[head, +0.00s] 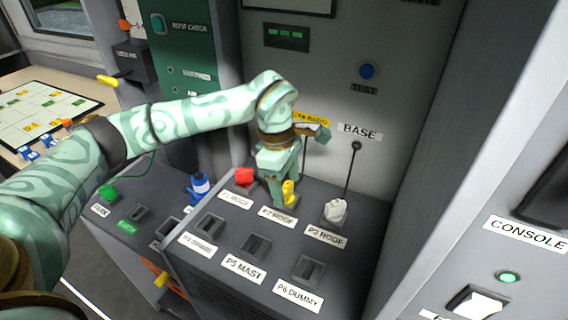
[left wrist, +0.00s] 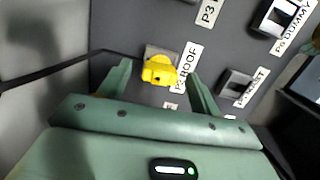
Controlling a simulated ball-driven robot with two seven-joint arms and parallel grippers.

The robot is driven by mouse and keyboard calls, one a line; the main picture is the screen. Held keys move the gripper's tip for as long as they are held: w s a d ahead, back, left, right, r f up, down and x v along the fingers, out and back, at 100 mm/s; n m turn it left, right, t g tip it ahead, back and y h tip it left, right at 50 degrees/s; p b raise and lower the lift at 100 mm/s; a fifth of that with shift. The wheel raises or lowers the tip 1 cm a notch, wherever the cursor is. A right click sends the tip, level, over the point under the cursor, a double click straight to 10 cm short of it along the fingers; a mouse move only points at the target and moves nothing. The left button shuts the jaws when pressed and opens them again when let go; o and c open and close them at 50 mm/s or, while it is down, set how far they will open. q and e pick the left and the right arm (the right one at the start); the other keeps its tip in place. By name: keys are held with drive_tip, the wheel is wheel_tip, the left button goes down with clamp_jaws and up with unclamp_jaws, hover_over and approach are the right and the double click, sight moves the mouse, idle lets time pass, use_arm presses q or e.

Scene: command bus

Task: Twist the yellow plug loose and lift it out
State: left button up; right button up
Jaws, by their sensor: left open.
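In the left wrist view the yellow plug (left wrist: 159,71) shows between and just beyond the two fingertips (left wrist: 160,80), with gaps on both sides. The left gripper is open and holds nothing. The right gripper is not in view.
A red plug (head: 244,176) and a white plug (head: 335,210) with a dark cable stand on either side. Empty sockets, such as P5 MAST (head: 256,246), lie in front. A grey wall stands behind.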

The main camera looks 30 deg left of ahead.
sight(287, 184)
use_arm(q)
drive_tip(key=shift+d+f, duration=0.1)
drive_tip(key=shift+f, duration=0.6)
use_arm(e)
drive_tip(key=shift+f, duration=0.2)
use_arm(q)
drive_tip(key=c, duration=1.2)
drive_tip(key=shift+o, duration=0.2)
